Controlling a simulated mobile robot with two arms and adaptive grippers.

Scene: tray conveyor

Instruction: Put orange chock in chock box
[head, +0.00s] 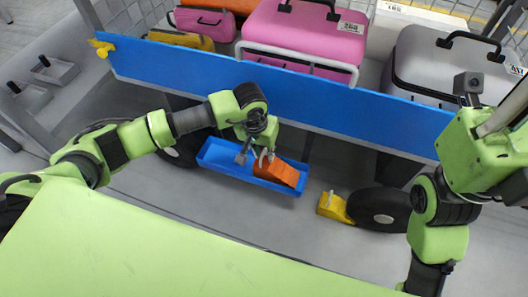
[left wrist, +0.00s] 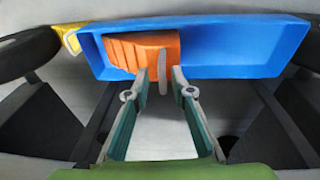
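The orange chock (head: 279,172) lies inside the right part of the blue chock box (head: 222,160), under the cart. In the left wrist view the orange chock (left wrist: 142,49) is at the left end of the blue box (left wrist: 235,45). A thin grey handle (left wrist: 162,75) stands up from it. My left gripper (head: 257,157) is over the box at the chock. Its fingers (left wrist: 161,74) are apart, one on each side of the handle, with gaps visible. My right arm is at the right of the head view, but its gripper is not in view.
A yellow chock (head: 335,207) sits on the floor beside a black wheel (head: 382,208). The cart's blue side rail (head: 330,113) runs behind and above the box. Suitcases, including a pink one (head: 305,35) and a grey one (head: 440,65), lie on the cart.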

